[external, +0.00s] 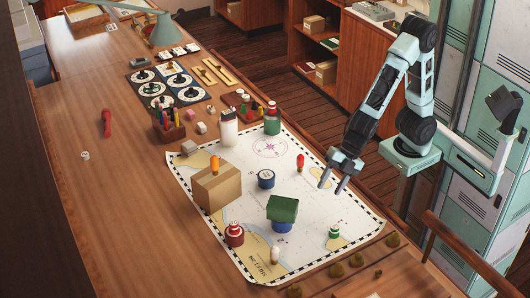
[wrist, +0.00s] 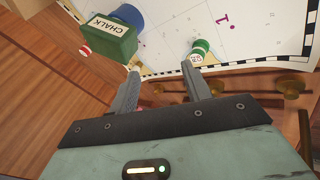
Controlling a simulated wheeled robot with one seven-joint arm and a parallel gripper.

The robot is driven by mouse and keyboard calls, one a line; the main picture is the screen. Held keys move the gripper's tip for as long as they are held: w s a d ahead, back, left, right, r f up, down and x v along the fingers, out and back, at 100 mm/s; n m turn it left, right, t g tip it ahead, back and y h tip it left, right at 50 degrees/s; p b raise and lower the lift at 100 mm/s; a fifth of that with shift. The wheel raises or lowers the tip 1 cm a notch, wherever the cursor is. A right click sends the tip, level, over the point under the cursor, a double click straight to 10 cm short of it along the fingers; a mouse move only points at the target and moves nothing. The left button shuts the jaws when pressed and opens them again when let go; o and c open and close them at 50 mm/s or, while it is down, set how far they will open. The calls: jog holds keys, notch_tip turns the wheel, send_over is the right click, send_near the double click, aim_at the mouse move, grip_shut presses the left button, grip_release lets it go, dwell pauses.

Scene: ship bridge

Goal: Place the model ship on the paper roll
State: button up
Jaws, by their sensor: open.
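I cannot make out a model ship or a paper roll for certain in either view. A paper chart (external: 310,215) with curled edges lies on the wooden table, with several small objects on it. My gripper (external: 329,189) is open and empty above the chart's right part. In the wrist view its two fingers (wrist: 164,75) are apart with nothing between them. A green box marked CHALK (external: 283,207) rests on a blue cylinder (external: 282,227); the box also shows in the wrist view (wrist: 108,40). A small green cylinder (external: 334,232) with a white label stands near the chart's right edge.
A cardboard box (external: 216,188) with an orange-yellow piece (external: 214,163) on top stands at the chart's left. A red jar (external: 234,235), blue pot (external: 266,179), red-orange piece (external: 300,162), green bottle (external: 272,122) and white bottle (external: 229,128) stand around. The table's left is mostly clear.

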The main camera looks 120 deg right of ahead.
jog(key=s+a+f+m+g, duration=0.1)
jog(key=s+a+m+g, duration=0.2)
jog(key=s, duration=1)
jog(key=s+a+f+m+g, duration=0.2)
jog(key=s+a, duration=0.6)
jog(key=s, duration=0.5)
jog(key=shift+s+f+m+g, duration=0.2)
jog(key=shift+m+g, duration=0.4)
jog(key=shift+g, duration=0.3)
